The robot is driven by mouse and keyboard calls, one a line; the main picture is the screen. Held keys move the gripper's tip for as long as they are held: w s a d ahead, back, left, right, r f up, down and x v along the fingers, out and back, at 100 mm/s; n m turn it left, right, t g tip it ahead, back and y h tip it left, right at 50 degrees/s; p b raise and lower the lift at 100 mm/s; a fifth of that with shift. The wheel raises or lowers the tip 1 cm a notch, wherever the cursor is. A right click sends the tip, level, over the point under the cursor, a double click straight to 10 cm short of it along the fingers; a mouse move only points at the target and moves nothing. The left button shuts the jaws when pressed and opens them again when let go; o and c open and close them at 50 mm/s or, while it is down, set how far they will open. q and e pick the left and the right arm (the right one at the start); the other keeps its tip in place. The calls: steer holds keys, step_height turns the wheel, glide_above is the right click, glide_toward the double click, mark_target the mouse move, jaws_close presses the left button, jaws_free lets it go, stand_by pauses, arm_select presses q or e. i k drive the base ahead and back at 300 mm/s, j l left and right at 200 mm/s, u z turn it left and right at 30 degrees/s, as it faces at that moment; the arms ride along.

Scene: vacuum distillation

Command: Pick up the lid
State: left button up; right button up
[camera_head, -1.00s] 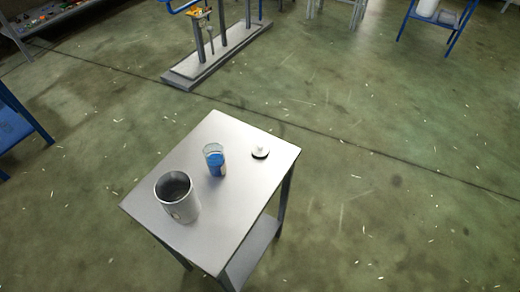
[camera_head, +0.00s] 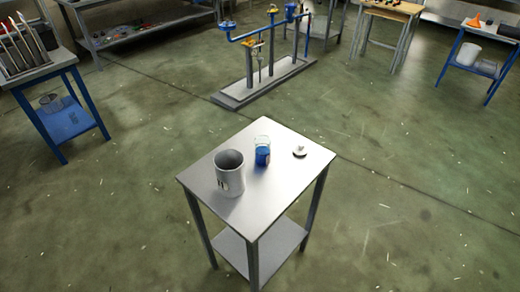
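The lid (camera_head: 300,152) is a small pale disc with a knob on top. It lies near the right corner of a small metal table (camera_head: 248,200). A grey open-topped pot (camera_head: 230,175) stands upright on the left part of the table. A glass with blue contents (camera_head: 262,152) stands between the pot and the lid, apart from both. Neither of my grippers is in view.
The table has a lower shelf (camera_head: 275,248). The floor around it is clear. Behind it stands a pipe rig on a metal base (camera_head: 265,82). Blue-framed benches stand at the left (camera_head: 62,115) and far right (camera_head: 480,68), with a wooden table (camera_head: 392,12) at the back.

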mark_target(300, 150)
steer(key=i+l+u, duration=0.15)
steer(key=l+u, duration=0.15)
steer(key=i+l+u, duration=0.1)
steer(key=l+u, duration=0.2)
steer(key=l, duration=0.25)
steer(key=l+u, duration=0.3)
steer(key=l, duration=0.15)
steer(key=i, duration=0.05)
